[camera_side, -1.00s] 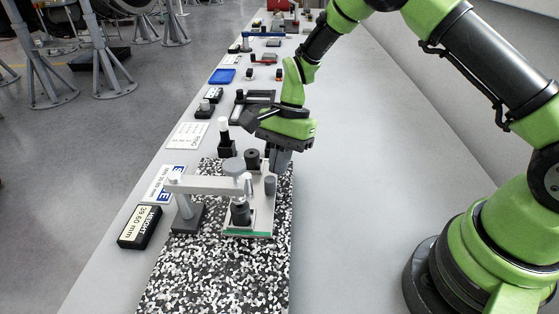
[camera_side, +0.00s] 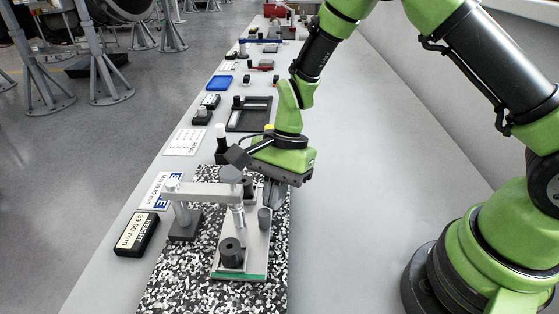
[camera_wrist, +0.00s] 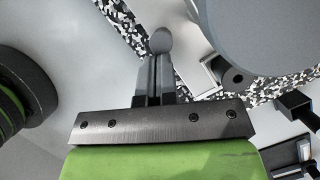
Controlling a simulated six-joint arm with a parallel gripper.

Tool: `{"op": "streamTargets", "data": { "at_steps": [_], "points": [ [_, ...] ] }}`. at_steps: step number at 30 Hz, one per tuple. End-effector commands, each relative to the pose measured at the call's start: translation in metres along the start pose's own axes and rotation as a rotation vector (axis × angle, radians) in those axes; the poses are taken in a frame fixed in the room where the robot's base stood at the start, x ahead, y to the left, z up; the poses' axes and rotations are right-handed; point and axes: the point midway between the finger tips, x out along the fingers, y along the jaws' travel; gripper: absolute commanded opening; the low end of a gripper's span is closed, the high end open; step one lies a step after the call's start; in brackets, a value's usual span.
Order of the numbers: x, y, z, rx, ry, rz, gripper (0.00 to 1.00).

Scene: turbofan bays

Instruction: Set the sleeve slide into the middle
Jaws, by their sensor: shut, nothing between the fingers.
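The sleeve slide (camera_side: 255,245) is a light grey plate with a green front edge, lying on the speckled slab (camera_side: 180,285). It carries a black sleeve (camera_side: 231,252) with a hole in its top near the green edge, and a grey upright post (camera_side: 264,218) on its right side. Another dark cylinder (camera_side: 248,186) stands farther back, partly hidden. My gripper (camera_side: 272,203) is shut and empty, its fingertips low beside the post; I cannot tell whether they touch it. In the wrist view my shut fingers (camera_wrist: 160,45) point toward the slab.
A grey gauge stand (camera_side: 187,222) holds an arm (camera_side: 207,190) and probe over the slide. A black-and-white post (camera_side: 221,145) stands behind. The table at right is clear.

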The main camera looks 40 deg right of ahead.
Motion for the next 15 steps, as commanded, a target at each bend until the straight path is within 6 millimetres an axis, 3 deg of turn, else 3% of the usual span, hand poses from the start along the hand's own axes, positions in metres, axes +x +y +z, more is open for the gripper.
{"op": "streamTargets", "data": {
  "at_steps": [8, 15],
  "points": [
    [-0.016, 0.0, -0.041, 0.008, -0.001, -0.003, 0.0],
    [-0.076, -0.001, -0.036, 0.0, 0.002, -0.008, 0.0]
  ]
}}
